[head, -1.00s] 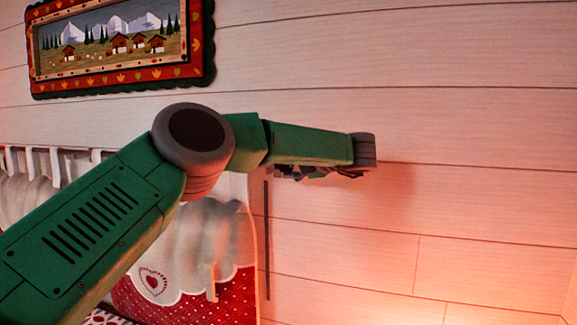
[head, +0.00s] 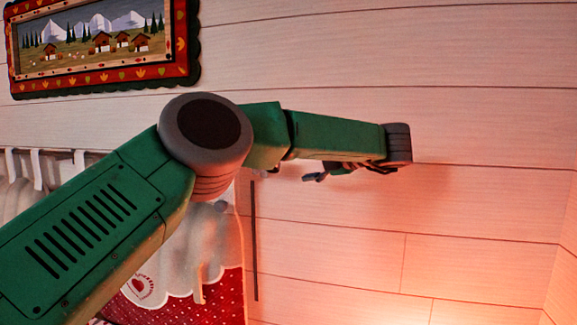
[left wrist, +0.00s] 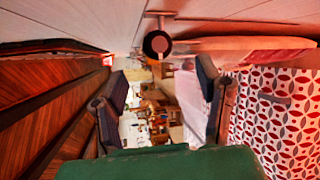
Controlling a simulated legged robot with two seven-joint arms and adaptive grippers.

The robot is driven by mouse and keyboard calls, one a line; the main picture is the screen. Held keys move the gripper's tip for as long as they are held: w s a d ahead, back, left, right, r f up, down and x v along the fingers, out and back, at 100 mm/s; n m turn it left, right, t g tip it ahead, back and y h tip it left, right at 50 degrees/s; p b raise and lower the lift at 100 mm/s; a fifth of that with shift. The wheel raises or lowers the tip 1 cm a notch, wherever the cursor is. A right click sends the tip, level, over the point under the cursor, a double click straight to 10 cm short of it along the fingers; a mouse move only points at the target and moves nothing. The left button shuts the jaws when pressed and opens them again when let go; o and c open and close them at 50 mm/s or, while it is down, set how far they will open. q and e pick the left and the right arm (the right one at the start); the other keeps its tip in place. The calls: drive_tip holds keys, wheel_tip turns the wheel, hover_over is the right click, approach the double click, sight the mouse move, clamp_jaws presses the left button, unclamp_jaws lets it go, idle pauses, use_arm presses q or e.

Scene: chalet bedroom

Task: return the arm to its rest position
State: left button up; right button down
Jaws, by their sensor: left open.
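My left arm, green with grey joints, comes in from the left in the head view and reaches across the middle, raised in front of the wall. My left gripper (head: 328,172) hangs beneath the far end of the arm, partly hidden by it. In the left wrist view, my left gripper (left wrist: 163,85) shows its two dark fingers wide apart, with nothing between them. My right gripper is not in view.
A framed mountain picture (head: 105,45) hangs on the pale plank wall (head: 480,130). Red and white bedding (head: 215,290) lies below the arm. The wrist view shows a patterned red and white cover (left wrist: 285,115) at right and brown wood boards (left wrist: 40,95) at left.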

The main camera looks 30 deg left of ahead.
use_arm(q)
drive_tip(key=shift+v, duration=0.95)
drive_tip(key=shift+a, duration=0.1)
drive_tip(key=shift+a+f, duration=0.1)
